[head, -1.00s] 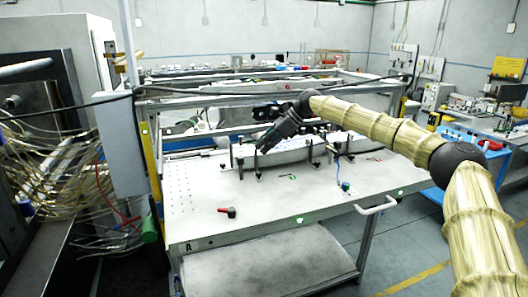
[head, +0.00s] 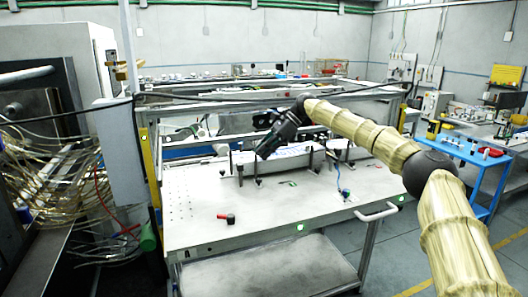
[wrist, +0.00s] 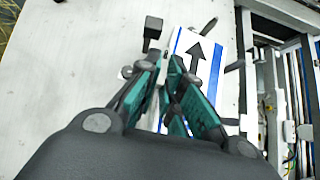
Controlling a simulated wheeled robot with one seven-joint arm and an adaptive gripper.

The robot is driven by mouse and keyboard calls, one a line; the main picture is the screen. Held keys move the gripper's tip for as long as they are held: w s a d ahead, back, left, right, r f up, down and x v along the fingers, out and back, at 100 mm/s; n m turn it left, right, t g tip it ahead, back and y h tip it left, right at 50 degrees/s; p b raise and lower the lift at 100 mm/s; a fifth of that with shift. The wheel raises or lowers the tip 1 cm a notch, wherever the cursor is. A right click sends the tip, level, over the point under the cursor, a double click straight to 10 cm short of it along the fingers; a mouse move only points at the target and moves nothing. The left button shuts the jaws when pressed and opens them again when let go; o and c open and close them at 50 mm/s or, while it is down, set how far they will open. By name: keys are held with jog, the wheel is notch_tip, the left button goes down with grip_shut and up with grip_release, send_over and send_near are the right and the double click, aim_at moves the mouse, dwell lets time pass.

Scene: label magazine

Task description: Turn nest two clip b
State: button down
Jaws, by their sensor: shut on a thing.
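A long pale magazine nest (head: 285,161) lies along the back of the white table, with upright black clips along it. One black clip (head: 240,169) stands at its left end and another (head: 258,181) at its front edge. In the wrist view the nest's label (wrist: 198,45) is white with blue stripes and a black arrow; a black clip (wrist: 152,28) stands beside it. My gripper (head: 265,154) points down at the left part of the nest. In the wrist view its fingertips (wrist: 165,68) are shut on a clip at the label's edge, mostly hidden by the fingers.
A red-handled part (head: 227,217) lies on the white table (head: 270,208), whose front is largely clear. A blue fitting with a cable (head: 345,193) stands at the right. A metal frame rail (head: 220,135) runs behind the nest. A blue cart (head: 485,170) stands to the right.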

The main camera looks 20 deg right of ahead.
jog(key=c, duration=1.6)
grip_release()
jog(key=shift+d, duration=0.15)
jog(key=shift+o, duration=0.2)
jog(key=v, duration=1.2)
jog(key=shift+f, duration=0.1)
